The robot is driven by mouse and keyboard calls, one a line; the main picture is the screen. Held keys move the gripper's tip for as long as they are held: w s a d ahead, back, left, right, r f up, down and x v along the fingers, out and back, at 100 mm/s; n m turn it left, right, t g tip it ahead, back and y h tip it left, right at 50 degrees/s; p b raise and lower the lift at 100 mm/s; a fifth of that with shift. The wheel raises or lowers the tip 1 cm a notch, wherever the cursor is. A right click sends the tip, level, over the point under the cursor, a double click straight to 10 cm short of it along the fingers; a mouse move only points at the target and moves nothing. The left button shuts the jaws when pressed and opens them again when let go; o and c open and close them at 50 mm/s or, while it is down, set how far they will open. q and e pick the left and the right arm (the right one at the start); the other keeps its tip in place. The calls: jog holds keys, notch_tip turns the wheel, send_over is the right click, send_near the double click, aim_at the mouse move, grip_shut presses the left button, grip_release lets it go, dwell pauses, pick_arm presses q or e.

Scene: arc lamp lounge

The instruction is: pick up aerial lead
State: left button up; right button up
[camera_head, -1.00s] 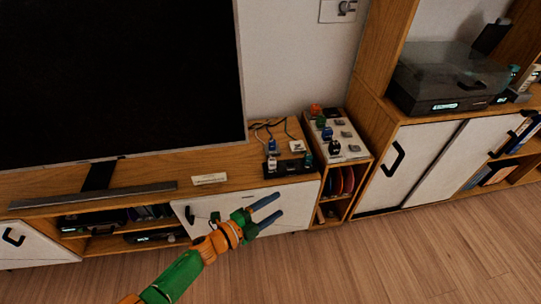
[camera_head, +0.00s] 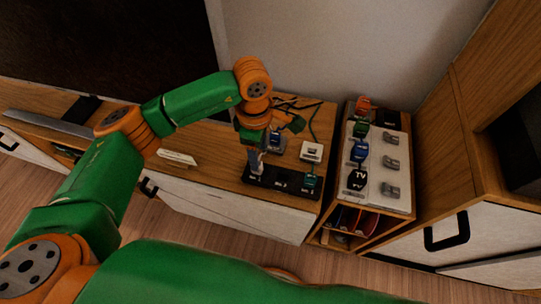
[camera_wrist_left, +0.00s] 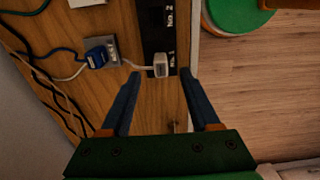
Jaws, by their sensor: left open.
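No lead is readably marked as aerial, so I cannot tell which one it is. A white plug (camera_wrist_left: 160,68) stands at the No. 1 place of a black strip (camera_wrist_left: 156,22), on the wooden cabinet top. My left gripper (camera_wrist_left: 160,76) is open, with its tips either side of this plug; contact is not visible. In the head view the left gripper (camera_head: 256,160) reaches down at the left end of the strip (camera_head: 283,182). A blue plug (camera_wrist_left: 97,57) sits on a grey block left of the white plug in the wrist view. My right gripper is out of view.
A green plug (camera_head: 311,180) stands at the strip's right end, near a white box (camera_head: 312,151). Dark cables lie behind. A side rack (camera_head: 400,200) holds several coloured plugs, one marked TV. A large screen (camera_head: 110,50) stands at the left.

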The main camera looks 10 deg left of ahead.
pick_arm(q)
jog(key=f, duration=0.6)
jog(key=shift+a+f, duration=0.35)
jog(key=shift+a, duration=0.05)
grip_shut()
